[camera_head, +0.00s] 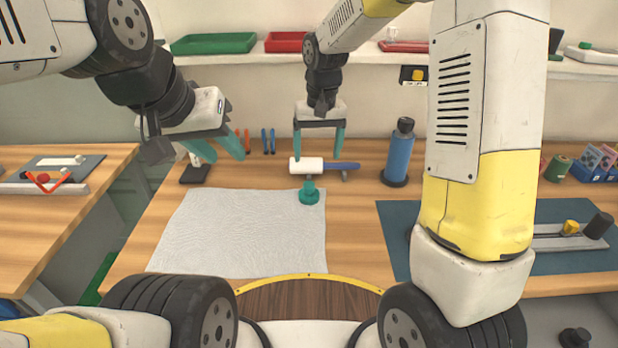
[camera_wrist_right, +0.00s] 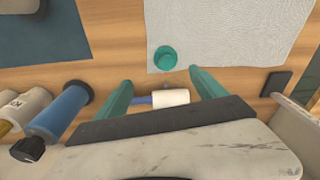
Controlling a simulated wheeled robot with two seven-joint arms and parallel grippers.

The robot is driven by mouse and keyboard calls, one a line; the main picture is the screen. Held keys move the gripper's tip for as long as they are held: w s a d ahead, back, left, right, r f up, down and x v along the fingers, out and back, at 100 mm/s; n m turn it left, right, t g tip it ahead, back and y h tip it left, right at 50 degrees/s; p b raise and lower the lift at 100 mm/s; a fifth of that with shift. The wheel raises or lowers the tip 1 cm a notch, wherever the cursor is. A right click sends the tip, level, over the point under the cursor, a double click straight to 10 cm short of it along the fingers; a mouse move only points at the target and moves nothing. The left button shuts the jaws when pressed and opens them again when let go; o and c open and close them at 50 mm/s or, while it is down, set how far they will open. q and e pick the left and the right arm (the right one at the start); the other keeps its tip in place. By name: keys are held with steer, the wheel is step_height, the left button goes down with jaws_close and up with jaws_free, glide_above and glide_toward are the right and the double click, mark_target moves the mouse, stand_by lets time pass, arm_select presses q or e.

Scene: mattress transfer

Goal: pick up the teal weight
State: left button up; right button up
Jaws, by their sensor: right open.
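The teal weight (camera_head: 309,194) stands on the far right corner of the white cloth (camera_head: 235,235). It also shows in the right wrist view (camera_wrist_right: 165,59), on the cloth's corner beyond the fingertips. My right gripper (camera_head: 318,152) is open and empty, fingers pointing down, behind the weight and over a roller with a white head and blue handle (camera_head: 342,166). In the right wrist view the roller shows between the open fingers (camera_wrist_right: 160,84), apart from the weight. My left gripper (camera_head: 219,148) is held up behind the cloth, with its fingers apart and nothing between them.
A blue cylinder with a dark cap (camera_head: 398,157) stands to the right of the roller. A dark stand (camera_head: 195,172) is left of it, near my left gripper. A blue-grey mat (camera_head: 398,235) lies at the right. Bare wood separates mat and cloth.

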glide_above(309, 184)
steer(key=shift+g+h, duration=0.3)
steer(key=shift+g, duration=0.1)
steer(key=f, duration=0.5)
steer(key=shift+w+a, duration=0.15)
steer(key=shift+a, duration=0.15)
steer(key=shift+a+f, duration=0.1)
steer(key=shift+f, duration=0.25)
steer(key=f, duration=0.6)
steer(key=shift+s+d+f, duration=0.2)
steer(key=shift+d, duration=0.2)
steer(key=shift+f, duration=0.55)
jaws_close()
